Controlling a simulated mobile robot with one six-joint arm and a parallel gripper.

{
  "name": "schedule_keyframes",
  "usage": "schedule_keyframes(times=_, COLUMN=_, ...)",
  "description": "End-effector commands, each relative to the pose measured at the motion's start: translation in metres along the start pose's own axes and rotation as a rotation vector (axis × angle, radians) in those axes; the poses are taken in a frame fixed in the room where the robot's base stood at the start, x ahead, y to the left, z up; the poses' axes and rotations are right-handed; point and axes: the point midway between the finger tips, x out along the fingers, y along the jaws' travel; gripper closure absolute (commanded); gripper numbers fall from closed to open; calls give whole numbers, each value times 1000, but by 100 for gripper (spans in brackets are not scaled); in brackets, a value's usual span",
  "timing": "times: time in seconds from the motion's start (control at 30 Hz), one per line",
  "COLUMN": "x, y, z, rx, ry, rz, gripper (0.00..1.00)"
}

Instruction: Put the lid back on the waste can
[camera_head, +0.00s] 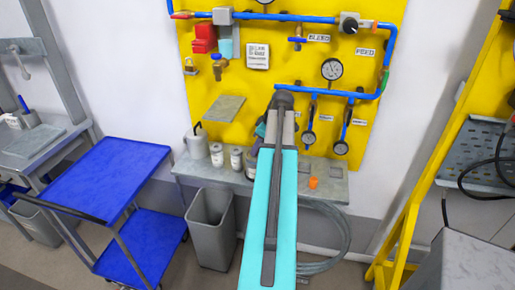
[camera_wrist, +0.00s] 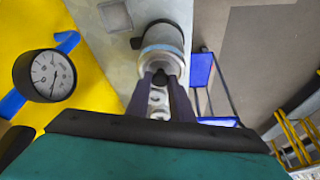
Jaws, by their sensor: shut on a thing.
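My gripper (camera_wrist: 160,82) is shut on the black knob of a pale round lid (camera_wrist: 150,66). The lid overlaps the near end of the can in this view; I cannot tell whether they touch. In the head view my arm hides most of the gripper and the lid.
Several small jars (camera_head: 236,157) stand on the grey bench (camera_head: 333,186) right of the can. A yellow panel with blue pipes and a gauge (camera_wrist: 45,76) rises behind. A grey bin (camera_head: 210,228) and a blue cart (camera_head: 105,178) stand in front, to the left.

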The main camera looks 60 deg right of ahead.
Motion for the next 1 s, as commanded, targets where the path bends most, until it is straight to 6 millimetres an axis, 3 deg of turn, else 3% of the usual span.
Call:
schedule_keyframes(times=0.27, x=0, y=0, z=0, rx=0, ry=0, rz=0, gripper=100)
schedule_keyframes(times=0.3, x=0, y=0, z=0, rx=0, ry=0, rz=0, gripper=76)
schedule_keyframes(times=0.4, x=0, y=0, z=0, rx=0, ry=0, rz=0, gripper=60)
schedule_keyframes(times=0.63, x=0, y=0, z=0, rx=0, ry=0, rz=0, gripper=56)
schedule_keyframes(times=0.73, x=0, y=0, z=0, rx=0, ry=0, rz=0, gripper=39)
schedule_keyframes(times=1.0, x=0, y=0, z=0, rx=0, ry=0, rz=0, gripper=39)
